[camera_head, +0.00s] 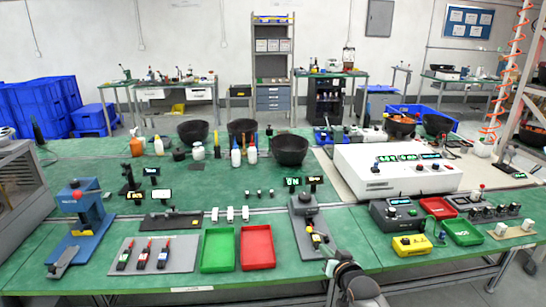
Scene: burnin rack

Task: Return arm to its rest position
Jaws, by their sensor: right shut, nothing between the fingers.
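My right gripper (331,267) shows at the bottom centre of the head view, at the front edge of the green bench (370,243). It is shut and holds nothing. My dark grey right arm (356,285) rises behind it from the bottom edge of the picture. The gripper is just in front of a grey fixture (305,222) with a dark knob; I cannot tell how far apart they are. My left gripper is not in view.
A green tray (218,250) and a red tray (257,247) lie left of my gripper. A yellow box (412,246) and a dark metered unit (396,214) stand to its right. A white instrument (390,170) stands farther back. Bare bench lies between these.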

